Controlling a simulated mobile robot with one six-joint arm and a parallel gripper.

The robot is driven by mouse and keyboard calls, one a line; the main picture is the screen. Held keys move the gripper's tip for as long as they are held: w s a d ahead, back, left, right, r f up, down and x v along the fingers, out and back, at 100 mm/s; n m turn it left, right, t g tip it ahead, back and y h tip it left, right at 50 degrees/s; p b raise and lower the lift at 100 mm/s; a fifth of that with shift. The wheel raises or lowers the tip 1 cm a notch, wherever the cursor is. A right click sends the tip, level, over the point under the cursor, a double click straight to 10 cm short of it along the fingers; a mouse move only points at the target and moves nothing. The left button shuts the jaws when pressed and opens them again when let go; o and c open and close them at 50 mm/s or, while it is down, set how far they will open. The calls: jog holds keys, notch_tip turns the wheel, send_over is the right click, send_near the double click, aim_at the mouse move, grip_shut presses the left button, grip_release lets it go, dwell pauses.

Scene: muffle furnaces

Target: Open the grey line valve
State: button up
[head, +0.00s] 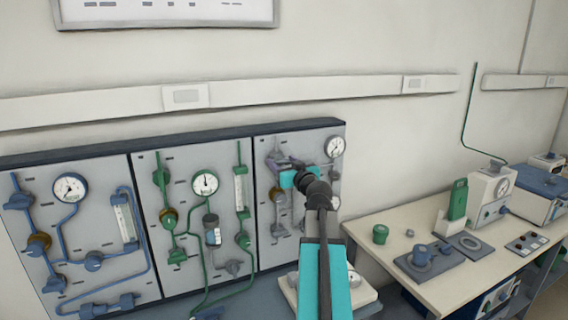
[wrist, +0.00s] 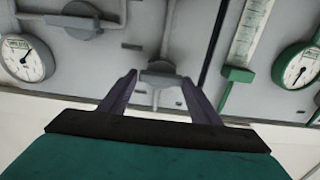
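The grey line runs on the right-hand panel (head: 262,205) of the wall board. A grey valve knob (wrist: 160,74) shows in the wrist view, between and just beyond my fingertips, with a thin pipe at it. My gripper (wrist: 158,80) is open, with one finger on each side of the knob and no visible contact. In the head view my gripper (head: 277,163) is at the upper part of the grey panel, and my arm hides part of that panel. Another grey knob (wrist: 80,20) and a grey-line gauge (wrist: 26,58) lie to the left in the wrist view.
The green-line panel (head: 190,155) and blue-line panel (head: 105,190) stand left of the grey one. A green-line gauge (wrist: 296,66) is at the right in the wrist view. A bench (head: 390,217) with instruments stands at the right.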

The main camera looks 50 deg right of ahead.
jog(key=c, duration=0.6)
jog(key=shift+o, duration=0.2)
jog(key=shift+s+d, duration=0.1)
jog(key=shift+d, duration=0.05)
jog(key=shift+m+b, duration=0.5)
jog(key=shift+f+m+b, duration=0.15)
jog(key=shift+m+b, duration=1.05)
jog(key=shift+m, duration=0.1)
jog(key=m+b, duration=0.2)
jog(key=m, duration=0.7)
jog(key=m+p, duration=0.1)
jog(key=m, duration=0.4)
jog(key=shift+m, duration=0.3)
